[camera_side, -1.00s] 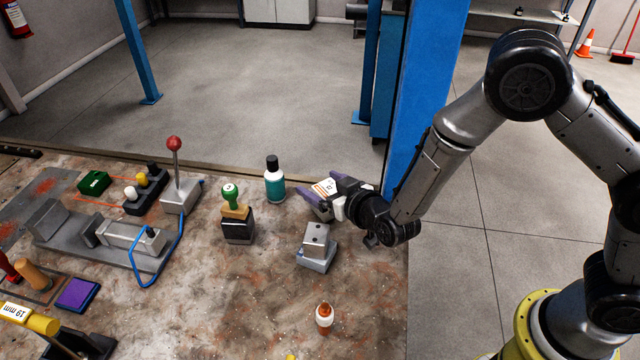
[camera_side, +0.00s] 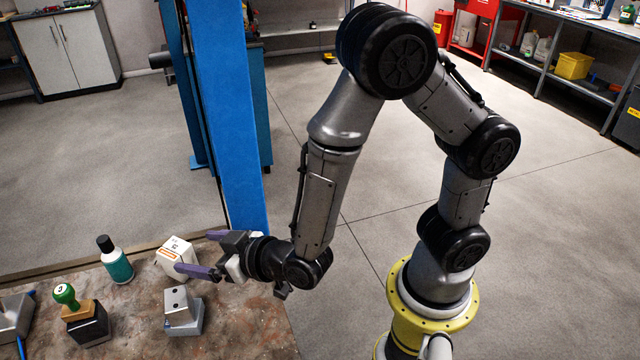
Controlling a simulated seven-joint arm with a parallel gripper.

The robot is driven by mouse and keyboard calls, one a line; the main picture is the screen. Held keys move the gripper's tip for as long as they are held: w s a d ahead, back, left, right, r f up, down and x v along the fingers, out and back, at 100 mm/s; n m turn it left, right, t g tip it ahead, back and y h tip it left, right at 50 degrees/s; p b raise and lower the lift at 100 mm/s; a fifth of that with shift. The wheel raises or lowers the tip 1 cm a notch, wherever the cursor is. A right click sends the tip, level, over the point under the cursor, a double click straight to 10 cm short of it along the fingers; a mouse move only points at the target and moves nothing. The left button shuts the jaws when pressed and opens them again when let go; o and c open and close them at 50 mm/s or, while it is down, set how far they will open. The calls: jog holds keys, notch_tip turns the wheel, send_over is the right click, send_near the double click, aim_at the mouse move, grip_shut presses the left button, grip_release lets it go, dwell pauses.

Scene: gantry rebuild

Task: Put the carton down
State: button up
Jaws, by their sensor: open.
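The carton (camera_side: 174,257) is a small white box with an orange-marked label. It appears to rest on the worn workbench (camera_side: 235,335), near its back edge, right of a teal bottle. My gripper (camera_side: 200,252) is just right of the carton, with its two purple-grey fingers spread open and pointing left at it. The near finger crosses in front of the carton's lower right part and hides some of it. The far finger's tip is by the carton's upper right. I cannot tell whether either finger touches it.
The teal bottle (camera_side: 118,266) with a black cap stands left of the carton. A grey metal block (camera_side: 182,312) sits in front of it. A green-knobbed stamp (camera_side: 85,318) is at front left. A blue post (camera_side: 229,115) rises behind my gripper. The bench's front right is bare.

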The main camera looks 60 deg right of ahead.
jog(key=s+d+r+g+y, duration=0.3)
jog(key=s+d+r+g, duration=0.15)
jog(key=r, duration=0.55)
jog(key=s+d+r+g+h, duration=0.1)
jog(key=s+d+g, duration=0.1)
jog(key=s+d, duration=0.4)
jog(key=s+d+r+g+h, duration=0.1)
jog(key=s+d+h, duration=0.1)
jog(key=s+d, duration=0.4)
jog(key=s, duration=0.5)
jog(key=shift+s+r+g, duration=0.2)
jog(key=shift+r+g, duration=0.15)
jog(key=shift+r, duration=0.05)
